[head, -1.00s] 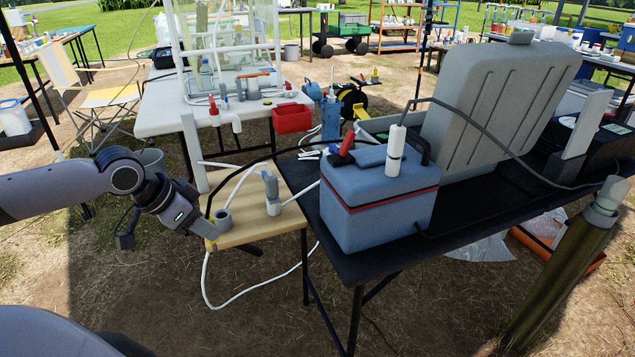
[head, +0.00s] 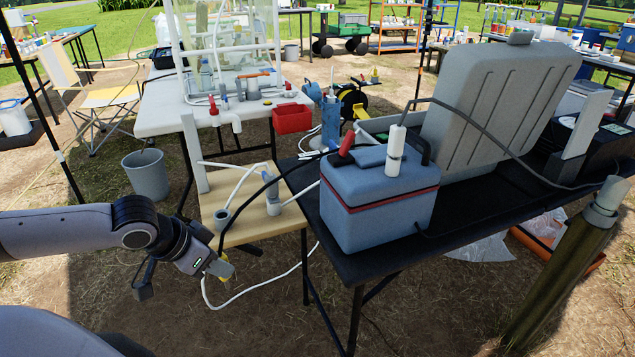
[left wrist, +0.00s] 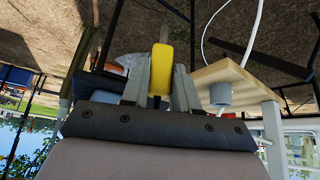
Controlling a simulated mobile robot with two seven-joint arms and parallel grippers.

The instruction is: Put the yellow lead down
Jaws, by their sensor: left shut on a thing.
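The yellow lead (left wrist: 160,68) is held between the two fingers of my left gripper (left wrist: 160,90) in the left wrist view. In the head view my left gripper (head: 219,268) is shut on it, and a bit of yellow shows at the fingertips. The gripper hangs in front of the near left edge of the small wooden board (head: 240,232), beside it and apart from it. A black cable crosses the board and runs toward the gripper. My right gripper is in neither view.
A grey cup-like fitting (head: 222,217) and a grey and white fitting (head: 272,195) stand on the wooden board. A blue-grey box (head: 380,208) sits on the black table (head: 370,263) to the right. A grey bucket (head: 147,177) stands on the ground behind my left arm.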

